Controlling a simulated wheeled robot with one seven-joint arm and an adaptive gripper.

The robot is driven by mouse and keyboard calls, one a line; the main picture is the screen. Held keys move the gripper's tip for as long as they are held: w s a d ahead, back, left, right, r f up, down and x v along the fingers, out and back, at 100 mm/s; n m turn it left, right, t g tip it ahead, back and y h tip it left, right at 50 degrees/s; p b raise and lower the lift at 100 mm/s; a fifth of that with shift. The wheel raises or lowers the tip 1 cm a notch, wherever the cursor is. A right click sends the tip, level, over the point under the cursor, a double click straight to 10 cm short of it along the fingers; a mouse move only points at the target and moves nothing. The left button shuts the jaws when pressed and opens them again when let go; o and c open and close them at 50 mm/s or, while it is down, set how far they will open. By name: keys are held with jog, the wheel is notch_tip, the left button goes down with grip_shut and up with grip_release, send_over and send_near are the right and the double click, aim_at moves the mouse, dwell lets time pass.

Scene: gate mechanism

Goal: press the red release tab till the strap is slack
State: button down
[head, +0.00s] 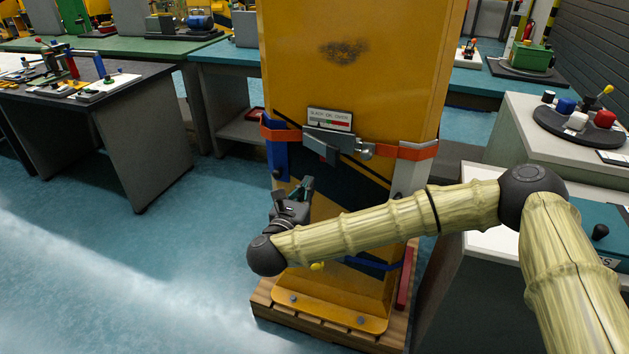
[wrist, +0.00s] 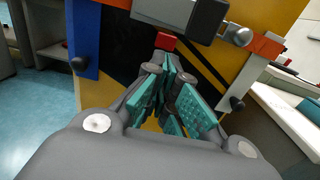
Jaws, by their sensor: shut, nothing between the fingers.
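The orange strap (head: 417,151) runs across the yellow cabinet on both sides of a grey metal buckle (head: 335,146). The buckle also shows at the top of the wrist view (wrist: 165,12). My gripper (head: 303,187) is in front of the cabinet, below and left of the buckle. Its teal fingers (wrist: 170,68) are shut and empty, pointing up toward the tab. Whether they touch the tab is unclear.
The yellow cabinet (head: 365,55) stands on a wooden pallet (head: 327,338). A blue corner guard (head: 278,160) and a white one (head: 408,178) sit under the strap. A grey bench (head: 545,125) stands close on the right. The blue floor at left is open.

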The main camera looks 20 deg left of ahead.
jog(key=shift+s, duration=1.1)
jog(key=shift+f, duration=0.1)
jog(key=s+d+f+n+g+y+p, duration=0.1)
jog(key=s+d+f+n+g+y, duration=0.25)
jog(key=f+n, duration=0.5)
jog(key=s+d+f+n+g+p, duration=0.1)
jog(key=s+d+f+n+g, duration=0.1)
jog(key=s+d+f+n, duration=0.55)
jog(key=s+d+f+n+g+y+p, duration=0.1)
jog(key=s+d+f+n+g+y, duration=0.2)
jog(key=f+n, duration=0.55)
jog(key=s+d+f+n+g+h+p, duration=0.1)
jog(key=s+d+f+n+g, duration=0.15)
jog(key=s+d+f, duration=0.35)
jog(key=s+d+f+n+g+h+p, duration=0.1)
jog(key=s+d+f+n+g+h, duration=0.15)
jog(key=s+d, duration=0.4)
jog(key=s+d+n+g+h, duration=0.1)
jog(key=s+d+n, duration=0.1)
jog(key=d, duration=0.4)
jog(key=s+d+r+n+g, duration=0.1)
jog(key=s+d+n+g, duration=0.1)
jog(key=s+d, duration=0.3)
jog(key=s+d+n+g+h, duration=0.1)
jog(key=s+d, duration=0.3)
jog(key=d, duration=0.5)
jog(key=shift+r+n+h+p, duration=0.15)
jog(key=shift+n+h+p, duration=0.15)
jog(key=shift+n+p, duration=0.25)
jog(key=shift+g, duration=0.25)
